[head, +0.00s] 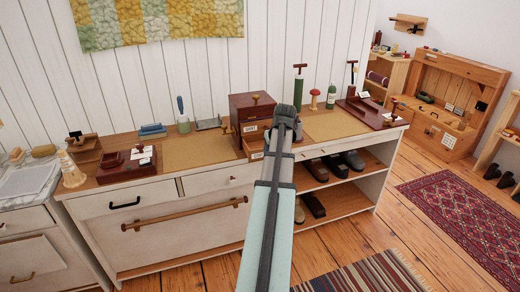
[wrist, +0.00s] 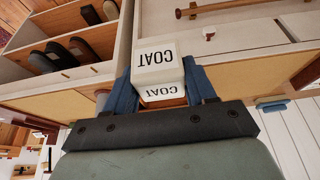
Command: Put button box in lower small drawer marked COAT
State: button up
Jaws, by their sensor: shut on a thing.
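My gripper (head: 284,116) is raised in front of the small dark red drawer unit (head: 251,104) and hides its right part. In the wrist view my gripper (wrist: 160,74) has its blue fingers closed on the sides of a small white box (wrist: 155,52), which I take to be the button box. COAT lettering shows upside down on it, and a second COAT label shows just below. In the head view the held box is hidden. The lower small drawer (head: 257,155) seems partly pulled out; its label is too small to read, and its inside is hidden.
The drawer unit stands on a wooden-topped cabinet (head: 190,152). Shoes (head: 350,160) fill open shelves below. Tan mats either side of the unit are clear.

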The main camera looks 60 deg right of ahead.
jog(key=s+a, duration=0.2)
jog(key=s, duration=0.3)
jog(key=w+d, duration=0.1)
jog(key=w+d+f+t+h, duration=0.2)
jog(key=w+d, duration=0.1)
send_near(263, 144)
jog(key=a+r, duration=0.3)
jog(key=a, duration=0.1)
jog(key=shift+d+f, duration=0.25)
jog(key=shift+f, duration=0.95)
jog(key=shift+w+d+f, duration=0.15)
jog(key=shift+f, duration=0.5)
jog(key=shift+w+d+f, duration=0.1)
jog(key=shift+w+f, duration=0.05)
jog(key=shift+f, duration=0.5)
jog(key=shift+w+d+f, duration=0.15)
jog(key=shift+d+f, duration=0.05)
jog(key=shift+f, duration=0.05)
jog(key=shift+w+d+r+g+y, duration=0.1)
jog(key=shift+w+d+g+y, duration=0.1)
jog(key=shift+g+y, duration=0.3)
jog(key=shift+w+d+r+g+y, duration=0.1)
jog(key=shift+w+d+g+y, duration=0.1)
jog(key=shift+g+y, duration=0.3)
jog(key=shift+a+f, duration=0.1)
jog(key=shift+f, duration=0.2)
jog(key=shift+s+f, duration=0.1)
jog(key=shift+f, duration=0.5)
